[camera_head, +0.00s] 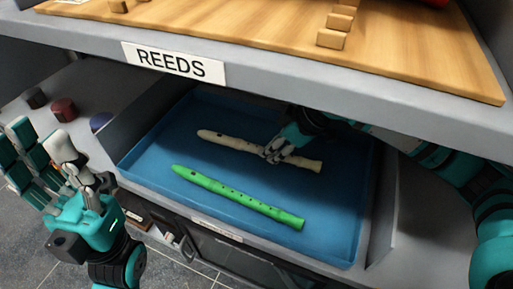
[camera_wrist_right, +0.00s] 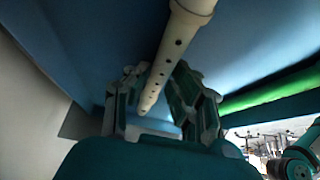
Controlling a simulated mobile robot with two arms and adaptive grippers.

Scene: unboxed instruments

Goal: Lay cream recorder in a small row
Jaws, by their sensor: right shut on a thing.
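The cream recorder (camera_head: 232,143) is inside the blue-lined drawer tray (camera_head: 345,240), towards its back. It lies roughly parallel to a green recorder (camera_head: 237,197) nearer the tray's front, with a gap between them. My right gripper (camera_head: 276,152) is shut on the cream recorder, right of its middle. In the right wrist view the cream recorder (camera_wrist_right: 165,62) runs between the two fingers (camera_wrist_right: 155,95). I cannot tell whether it touches the tray floor. My left gripper (camera_head: 52,165) is open and empty, left of the drawer.
A shelf labelled REEDS (camera_head: 173,62) hangs over the back of the drawer, with a wooden board (camera_head: 240,38) on top. My right arm reaches in under it. Dark red (camera_head: 64,109) and dark round objects stand left of the drawer.

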